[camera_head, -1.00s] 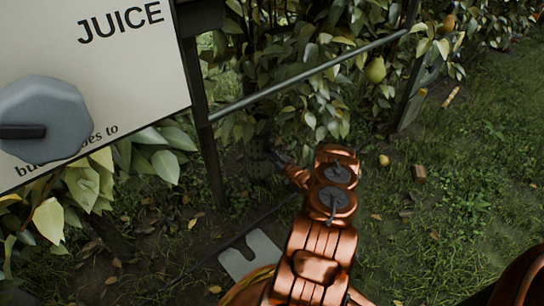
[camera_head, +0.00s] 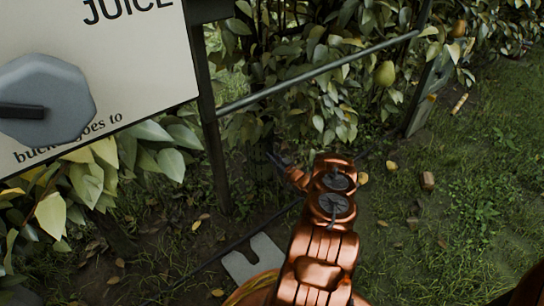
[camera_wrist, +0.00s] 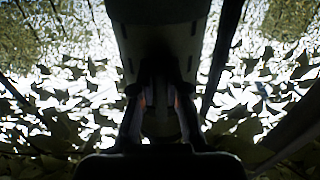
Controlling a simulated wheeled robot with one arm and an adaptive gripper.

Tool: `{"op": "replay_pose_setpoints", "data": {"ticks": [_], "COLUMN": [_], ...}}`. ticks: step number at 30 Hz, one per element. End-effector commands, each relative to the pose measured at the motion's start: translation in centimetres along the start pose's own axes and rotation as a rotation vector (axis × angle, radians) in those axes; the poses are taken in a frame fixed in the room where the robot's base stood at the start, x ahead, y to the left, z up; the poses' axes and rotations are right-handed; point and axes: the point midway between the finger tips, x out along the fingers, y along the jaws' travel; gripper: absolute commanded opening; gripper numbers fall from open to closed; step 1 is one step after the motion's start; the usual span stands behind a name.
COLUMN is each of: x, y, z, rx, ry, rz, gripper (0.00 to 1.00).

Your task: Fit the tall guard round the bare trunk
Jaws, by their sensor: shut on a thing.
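My gripper (camera_head: 275,160) reaches in under the leaves beside a dark post, and its dark fingers look small in the head view. In the wrist view my gripper (camera_wrist: 160,108) is shut on a dark, tall, rounded piece with small slots, which looks like the guard (camera_wrist: 158,40). The guard rises upright in that picture between the fingers and runs out of the top edge. In the head view I cannot make the guard out clearly against the dark foliage. The bare trunk is not clear in either view, so I cannot tell how the guard sits relative to it.
A dark post (camera_head: 213,150) and a slanting rail (camera_head: 320,72) stand close to my arm. A JUICE sign (camera_head: 100,70) with a grey knob (camera_head: 45,98) fills the upper left. Open grass (camera_head: 470,200) lies to the right.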

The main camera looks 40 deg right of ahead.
Motion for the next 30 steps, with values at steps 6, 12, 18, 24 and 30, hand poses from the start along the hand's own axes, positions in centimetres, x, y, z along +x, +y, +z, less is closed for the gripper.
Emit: {"op": "replay_pose_setpoints", "data": {"ticks": [6, 12, 18, 24, 30], "x": [0.04, 0.04, 0.04, 0.03, -0.69], "y": [0.01, 0.01, 0.0, 0.0, 0.09], "z": [-0.05, -0.06, -0.04, -0.02, -0.36], "rx": [-0.001, -0.001, -0.001, -0.001, -0.002], "ry": [0.002, 0.002, 0.001, 0.001, 0.001], "rz": [-0.001, -0.001, -0.001, -0.001, 0.0], "gripper": [0.0, 0.26, 0.43, 0.43, 0.43]}}
